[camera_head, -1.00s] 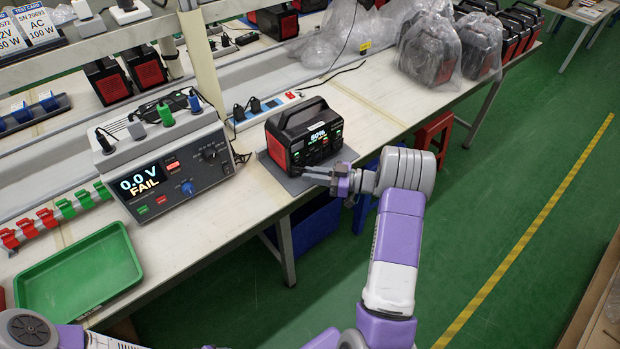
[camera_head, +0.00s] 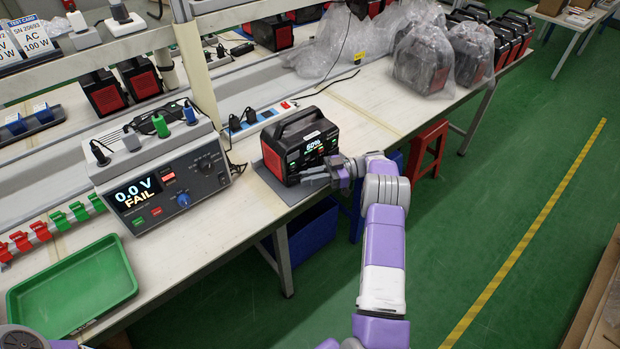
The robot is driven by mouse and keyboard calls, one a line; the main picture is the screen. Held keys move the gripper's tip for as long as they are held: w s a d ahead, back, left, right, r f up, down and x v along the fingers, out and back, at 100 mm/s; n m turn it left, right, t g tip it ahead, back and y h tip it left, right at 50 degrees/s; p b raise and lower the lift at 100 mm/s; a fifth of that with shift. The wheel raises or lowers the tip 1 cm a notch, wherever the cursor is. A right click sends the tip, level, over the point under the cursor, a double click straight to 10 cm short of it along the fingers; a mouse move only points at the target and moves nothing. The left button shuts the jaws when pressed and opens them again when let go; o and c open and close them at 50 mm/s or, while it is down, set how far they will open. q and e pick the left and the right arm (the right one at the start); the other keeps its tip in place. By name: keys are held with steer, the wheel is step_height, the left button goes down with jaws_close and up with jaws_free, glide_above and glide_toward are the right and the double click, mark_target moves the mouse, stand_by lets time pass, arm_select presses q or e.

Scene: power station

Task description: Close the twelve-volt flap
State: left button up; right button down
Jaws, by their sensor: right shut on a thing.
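The power station (camera_head: 300,146) is a black and red box with a top handle, standing on a grey mat (camera_head: 288,190) on the bench. Its lit display reads 60% on the front panel. My right gripper (camera_head: 312,177) is at the lower front of the power station, its fingers shut on a small part there. The twelve-volt flap is too small to make out, and the fingers cover that part of the front. My left gripper is not in view; only a bit of my left arm shows at the bottom left.
A tester (camera_head: 165,180) showing 0.0 V FAIL stands left of the power station. A green tray (camera_head: 72,285) lies at the bench's front left. Bagged units (camera_head: 424,60) stand at the back right. A red stool (camera_head: 428,148) and blue bin (camera_head: 312,228) are below the bench.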

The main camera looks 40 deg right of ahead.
steer(key=shift+a, duration=0.1)
stand_by(0.3)
steer(key=c, duration=1.2)
jaws_free()
steer(key=shift+r, duration=0.1)
steer(key=shift+o, duration=0.2)
steer(key=shift+s+t, duration=0.1)
steer(key=shift+t, duration=0.2)
